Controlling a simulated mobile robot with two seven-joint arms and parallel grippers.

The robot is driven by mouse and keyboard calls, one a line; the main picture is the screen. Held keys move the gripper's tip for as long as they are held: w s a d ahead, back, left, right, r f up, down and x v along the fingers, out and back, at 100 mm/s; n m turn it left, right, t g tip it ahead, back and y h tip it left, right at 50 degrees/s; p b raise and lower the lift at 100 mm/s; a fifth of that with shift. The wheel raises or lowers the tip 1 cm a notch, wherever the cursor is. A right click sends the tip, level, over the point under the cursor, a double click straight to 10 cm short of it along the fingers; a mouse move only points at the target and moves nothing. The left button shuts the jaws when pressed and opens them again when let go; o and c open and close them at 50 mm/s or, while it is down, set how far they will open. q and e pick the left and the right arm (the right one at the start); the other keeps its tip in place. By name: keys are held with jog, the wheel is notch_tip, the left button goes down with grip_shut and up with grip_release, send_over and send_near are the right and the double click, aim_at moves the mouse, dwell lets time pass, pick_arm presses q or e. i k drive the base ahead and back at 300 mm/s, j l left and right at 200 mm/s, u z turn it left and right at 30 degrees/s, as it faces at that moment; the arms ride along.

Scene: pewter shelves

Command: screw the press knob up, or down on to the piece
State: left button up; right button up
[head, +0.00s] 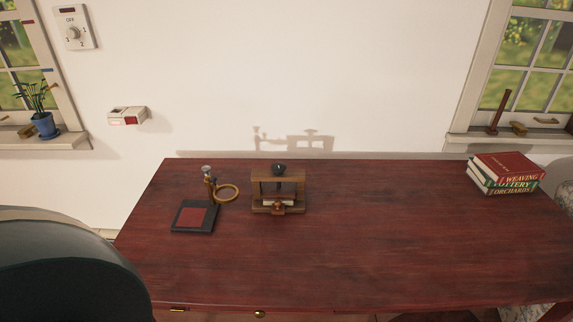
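A small wooden press (258,188) stands near the back of the dark red table, left of the middle. Its black round knob (279,169) sits on top of the frame's crossbar. A pale flat piece (279,202) lies low inside the frame, partly hidden by a reddish-brown part in front. I cannot tell whether the press plate touches the piece. Neither of my grippers is in the head view.
Left of the press are a stand with a brass ring (228,193) and a black pad with a red top (194,217). Books (506,173) are stacked at the table's right end. The table's (380,230) middle and front are clear. A dark rounded shape (65,275) fills the lower left.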

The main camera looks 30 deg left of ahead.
aim_at(278, 167)
jog(key=l+u, duration=0.2)
jog(key=u, duration=1)
jog(key=i+l, duration=0.05)
